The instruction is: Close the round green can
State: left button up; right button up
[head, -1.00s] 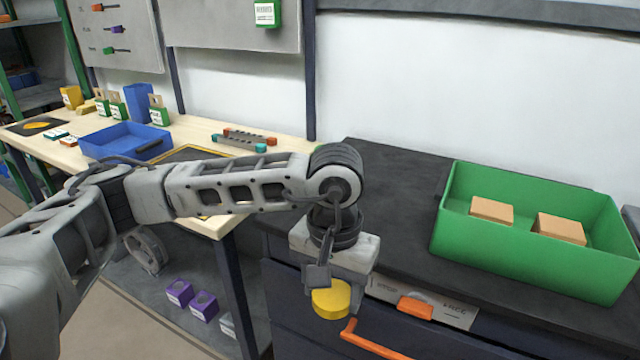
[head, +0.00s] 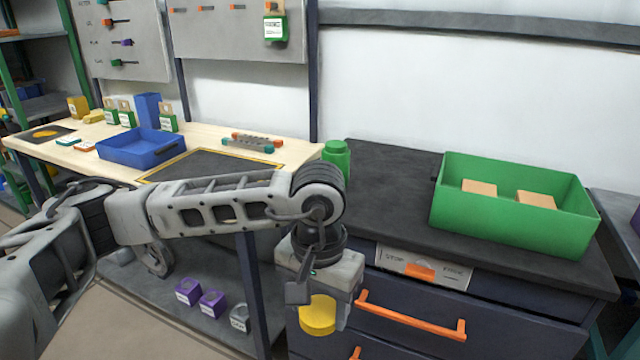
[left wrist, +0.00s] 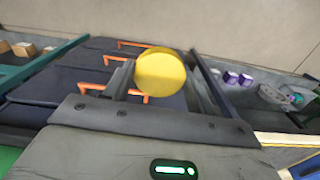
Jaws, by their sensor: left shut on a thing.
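The round green can (head: 337,157) stands upright at the back left corner of the dark counter, partly hidden by my left arm. I cannot see whether its top is open. My left gripper (head: 319,298) points down in front of the drawer unit, on the near side of the can and apart from it. It is shut on a round yellow lid (head: 318,317). In the left wrist view the yellow lid (left wrist: 160,73) sits between the two fingers. My right gripper is not in view.
A green bin (head: 500,225) with two brown boxes stands on the right of the dark counter (head: 395,195). The counter is clear between can and bin. Orange drawer handles (head: 410,315) stick out below. A blue tray (head: 140,150) is on the wooden bench to the left.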

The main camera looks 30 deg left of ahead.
aim_at(336, 152)
jog(key=u, duration=2.25)
jog(key=i, duration=1.1)
jog(key=z, duration=2)
